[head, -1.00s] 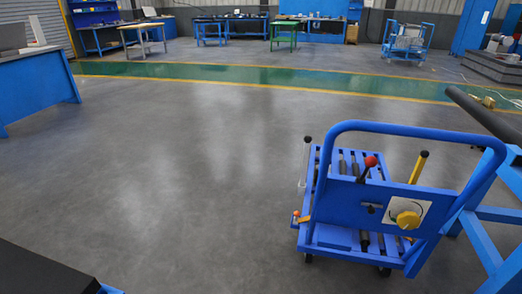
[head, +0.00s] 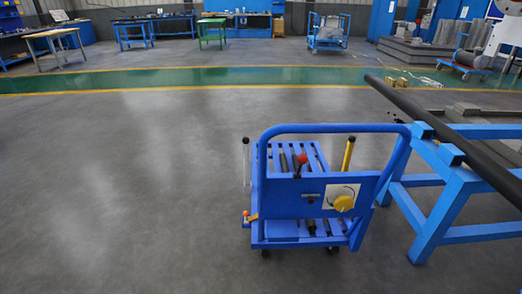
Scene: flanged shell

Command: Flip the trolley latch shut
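A blue trolley (head: 275,187) with a tall tube handle stands on the floor, right of the middle in the head view. A lever with a red ball knob (head: 302,159) stands up at its panel. A small yellow lever with an orange-red knob (head: 247,214) sticks out at the lower left corner. A yellow round knob (head: 344,203) sits on a white plate on the panel. I cannot tell for certain which part is the latch or whether it is shut. My gripper is not in view.
A blue stand (head: 446,190) carrying a long dark bar (head: 440,132) is close at the trolley's right. Open grey floor (head: 120,190) lies left and in front. Beyond a green floor lane (head: 190,78) are workbenches and another blue trolley (head: 328,35).

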